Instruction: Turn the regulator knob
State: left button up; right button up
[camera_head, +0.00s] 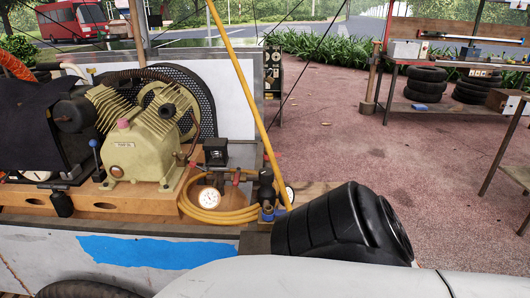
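The regulator (266,190) is a dark upright fitting at the right end of the compressor's pipework, beside the yellow hose. Its knob seems to be the black top part (266,175), but it is small and I cannot make out its shape clearly. A small round gauge (290,194) sits just right of it. A larger white-faced gauge (209,198) stands to its left. Neither gripper shows in the head view. A black and white part of my own body fills the lower right, close in front of the regulator; no fingers are visible on it.
The beige compressor pump (142,145) stands on a wooden deck at left. A workbench (455,63) with tires stands back right. Open paving lies between.

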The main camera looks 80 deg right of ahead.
aim_at(266, 174)
jog(key=k, duration=0.25)
jog(key=z, duration=1.15)
